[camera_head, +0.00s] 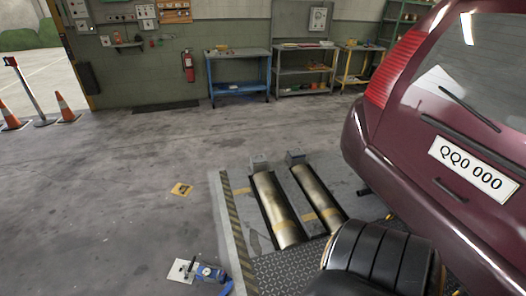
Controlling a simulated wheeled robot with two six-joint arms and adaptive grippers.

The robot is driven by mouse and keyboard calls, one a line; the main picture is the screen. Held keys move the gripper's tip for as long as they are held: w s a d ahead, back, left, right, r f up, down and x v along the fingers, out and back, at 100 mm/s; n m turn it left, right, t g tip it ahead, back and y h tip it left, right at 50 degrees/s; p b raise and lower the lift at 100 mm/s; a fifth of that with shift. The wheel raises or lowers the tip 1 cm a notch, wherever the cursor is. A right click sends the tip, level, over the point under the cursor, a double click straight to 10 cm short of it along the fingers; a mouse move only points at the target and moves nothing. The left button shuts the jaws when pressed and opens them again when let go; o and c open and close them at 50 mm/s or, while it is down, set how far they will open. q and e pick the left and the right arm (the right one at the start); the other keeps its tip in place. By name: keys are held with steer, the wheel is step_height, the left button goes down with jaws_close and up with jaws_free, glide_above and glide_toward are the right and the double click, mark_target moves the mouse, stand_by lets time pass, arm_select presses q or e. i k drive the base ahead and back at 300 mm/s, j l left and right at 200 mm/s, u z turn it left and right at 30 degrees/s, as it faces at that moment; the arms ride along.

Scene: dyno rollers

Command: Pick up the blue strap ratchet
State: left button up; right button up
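A blue object (213,275) lies on the floor at the bottom of the head view, left of the roller platform's striped edge. It has a round, pale dial-like part at its upper left and runs down toward the picture's lower edge. It may be the blue strap ratchet, but it is too small to be sure. A white plate (181,272) with a dark upright lever lies directly to its left; I cannot tell whether they touch. Neither of my grippers shows in the head view.
The roller platform (231,238) with metal rollers (277,208) lies right of the blue object. A yellow item (181,189) lies on the otherwise clear floor. Workbenches (238,88) and cones (65,108) stand farther back.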

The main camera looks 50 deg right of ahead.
mark_target(211, 272)
steer(key=z, duration=0.75)
steer(key=i+l, duration=0.55)
steer(key=i+l+u, duration=0.75)
steer(key=k+u, duration=0.1)
steer(key=u, duration=0.5)
